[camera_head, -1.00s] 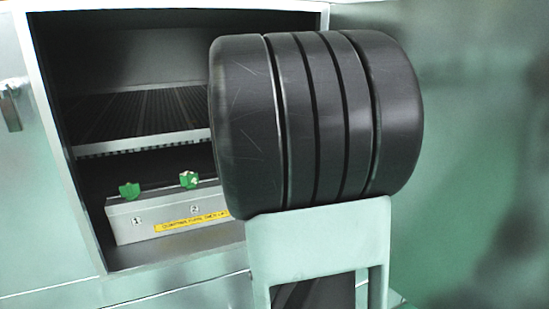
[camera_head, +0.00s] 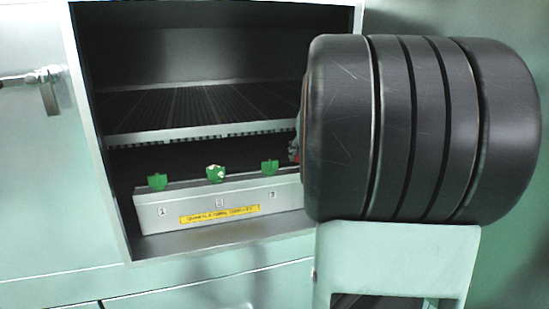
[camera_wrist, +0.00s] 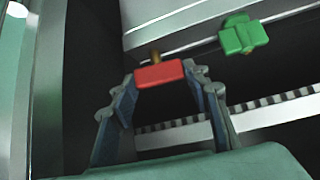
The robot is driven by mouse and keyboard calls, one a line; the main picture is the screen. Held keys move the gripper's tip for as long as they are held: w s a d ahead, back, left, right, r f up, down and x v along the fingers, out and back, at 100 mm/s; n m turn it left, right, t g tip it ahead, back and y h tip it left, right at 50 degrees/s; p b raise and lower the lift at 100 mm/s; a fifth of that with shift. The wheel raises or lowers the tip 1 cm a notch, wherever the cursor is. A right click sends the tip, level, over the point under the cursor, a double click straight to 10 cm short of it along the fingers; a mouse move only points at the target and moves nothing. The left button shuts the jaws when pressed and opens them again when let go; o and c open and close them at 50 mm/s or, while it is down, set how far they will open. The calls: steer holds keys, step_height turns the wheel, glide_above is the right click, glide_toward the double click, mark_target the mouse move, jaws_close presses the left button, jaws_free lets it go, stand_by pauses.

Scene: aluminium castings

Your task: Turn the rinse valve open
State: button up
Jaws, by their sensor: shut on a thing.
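In the wrist view, a red valve handle (camera_wrist: 165,75) on a short brass stem sits between the two fingers of my gripper (camera_wrist: 158,78), which is shut on it. In the head view, my arm hides nearly all of the gripper and the handle; only a small part shows at the arm's left edge. Three green handles, left (camera_head: 157,181), middle (camera_head: 215,174) and right (camera_head: 269,167), stand on a grey valve box (camera_head: 150,222) left of my arm. A green handle (camera_wrist: 243,35) also shows in the wrist view, apart from my gripper.
The valve box lies in an open cabinet bay (camera_head: 98,140) with metal side walls. A slatted rack (camera_head: 200,108) is above it. A yellow label (camera_head: 220,215) is on the box front. A latch handle (camera_head: 45,88) is on the panel at left.

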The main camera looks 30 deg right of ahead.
steer(key=shift+n+y+b, duration=0.3)
stand_by(0.4)
steer(key=o, duration=1.2)
steer(key=shift+c, duration=0.2)
step_height(320, 180, up, 10)
